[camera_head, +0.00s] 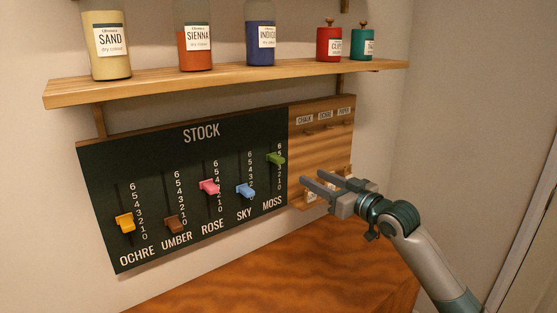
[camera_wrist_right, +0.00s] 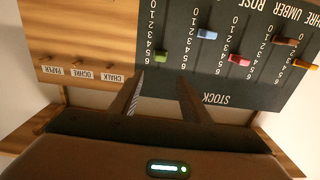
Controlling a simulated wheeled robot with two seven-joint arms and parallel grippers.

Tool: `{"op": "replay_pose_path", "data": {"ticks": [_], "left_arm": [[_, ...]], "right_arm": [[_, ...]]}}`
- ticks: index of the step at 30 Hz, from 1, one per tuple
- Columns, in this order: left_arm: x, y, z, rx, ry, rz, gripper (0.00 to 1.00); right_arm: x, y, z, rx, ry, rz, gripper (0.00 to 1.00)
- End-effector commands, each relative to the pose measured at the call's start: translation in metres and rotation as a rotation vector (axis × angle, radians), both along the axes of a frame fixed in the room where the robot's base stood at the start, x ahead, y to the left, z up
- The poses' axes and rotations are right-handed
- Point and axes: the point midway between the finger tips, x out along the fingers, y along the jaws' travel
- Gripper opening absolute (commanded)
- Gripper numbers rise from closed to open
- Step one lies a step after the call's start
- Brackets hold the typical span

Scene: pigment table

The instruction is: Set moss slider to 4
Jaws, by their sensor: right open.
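The moss slider is a green knob (camera_head: 276,159) at the right end of the dark STOCK board (camera_head: 200,150). It sits high on its scale, around 4 to 5; the knob covers part of the numbers, so I cannot tell the exact mark. It also shows in the right wrist view, where the green knob (camera_wrist_right: 160,57) appears upside down beside the numbers. My right gripper (camera_head: 312,177) is open and empty, to the right of and a little below the green knob, apart from it. Its fingers (camera_wrist_right: 160,80) also show in the wrist view. My left gripper is out of view.
Yellow (camera_head: 125,222), brown (camera_head: 176,223), pink (camera_head: 209,187) and blue (camera_head: 245,190) sliders stand left of moss. A wooden panel with pegs (camera_head: 325,135) adjoins the board. A shelf (camera_head: 230,81) with bottles and jars hangs above. A wooden surface (camera_head: 300,270) lies below.

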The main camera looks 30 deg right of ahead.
Motion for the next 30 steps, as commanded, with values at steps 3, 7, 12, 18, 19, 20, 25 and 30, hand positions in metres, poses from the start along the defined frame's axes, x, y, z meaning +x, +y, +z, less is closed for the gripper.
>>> {"op": "replay_pose_path", "data": {"ticks": [3, 7, 12, 18, 19, 20, 25, 30], "left_arm": [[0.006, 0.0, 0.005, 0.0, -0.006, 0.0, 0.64], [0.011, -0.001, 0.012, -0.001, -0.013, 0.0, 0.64], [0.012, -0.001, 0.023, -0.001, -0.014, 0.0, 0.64], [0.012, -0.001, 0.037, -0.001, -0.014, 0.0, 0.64], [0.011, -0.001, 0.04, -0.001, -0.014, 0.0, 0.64], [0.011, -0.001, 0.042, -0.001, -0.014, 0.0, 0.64], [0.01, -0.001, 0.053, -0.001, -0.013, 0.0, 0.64], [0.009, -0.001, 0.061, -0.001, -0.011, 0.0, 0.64]], "right_arm": [[0.008, 0.0, 0.002, 0.001, -0.001, -0.001, 0.42], [0.023, 0.002, 0.003, 0.002, -0.002, -0.001, 0.42], [0.05, 0.004, 0.004, 0.003, -0.001, 0.0, 0.42], [0.086, 0.007, 0.005, 0.004, -0.001, 0.0, 0.42], [0.091, 0.007, 0.004, 0.003, -0.001, 0.0, 0.42], [0.097, 0.007, 0.004, 0.004, -0.001, 0.0, 0.42], [0.127, 0.01, 0.004, 0.003, 0.0, 0.0, 0.42], [0.151, 0.012, 0.002, 0.003, 0.001, 0.001, 0.42]]}}
